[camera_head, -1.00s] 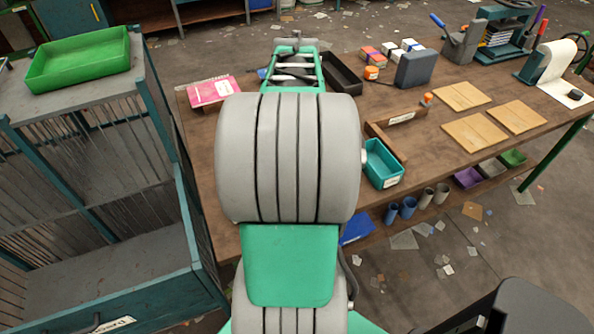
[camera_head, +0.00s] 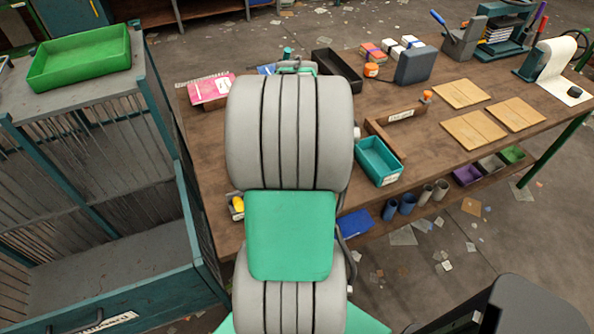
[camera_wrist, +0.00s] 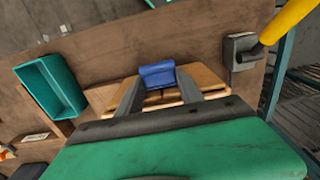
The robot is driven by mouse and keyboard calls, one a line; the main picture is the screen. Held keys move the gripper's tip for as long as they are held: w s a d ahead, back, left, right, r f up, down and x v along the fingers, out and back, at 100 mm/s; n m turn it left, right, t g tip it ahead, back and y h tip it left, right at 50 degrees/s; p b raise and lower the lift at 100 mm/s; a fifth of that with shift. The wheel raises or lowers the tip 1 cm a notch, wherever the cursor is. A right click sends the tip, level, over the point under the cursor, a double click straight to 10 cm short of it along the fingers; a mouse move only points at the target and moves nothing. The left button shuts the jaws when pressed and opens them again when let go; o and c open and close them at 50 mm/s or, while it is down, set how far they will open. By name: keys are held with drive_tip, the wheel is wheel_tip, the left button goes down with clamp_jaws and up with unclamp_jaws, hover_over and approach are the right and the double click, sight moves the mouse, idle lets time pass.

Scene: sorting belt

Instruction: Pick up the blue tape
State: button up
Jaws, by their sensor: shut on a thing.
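The blue tape (camera_wrist: 157,75) shows in the wrist view between the two grey fingers of my gripper (camera_wrist: 159,90). My gripper is shut on it. A light wooden piece (camera_wrist: 206,80) shows behind the tape and fingers; I cannot tell the gap between the tape and this piece. In the head view my own arm covers the gripper and the tape.
The brown workbench (camera_head: 345,110) holds a teal bin (camera_head: 378,160), a black tray (camera_head: 337,70), a grey box (camera_head: 415,65) and light boards (camera_head: 473,133). A yellow-handled tool (camera_wrist: 285,22) stands close by at right in the wrist view. A slatted cart (camera_head: 100,190) stands left.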

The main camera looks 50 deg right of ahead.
clamp_jaws()
idle(0.3)
drive_tip(key=shift+r, duration=0.6)
drive_tip(key=w+a+r+b, duration=0.1)
drive_tip(key=a+r+b, duration=0.2)
drive_tip(key=a+r, duration=0.8)
drive_tip(key=a, duration=0.3)
drive_tip(key=shift+w+r, duration=0.4)
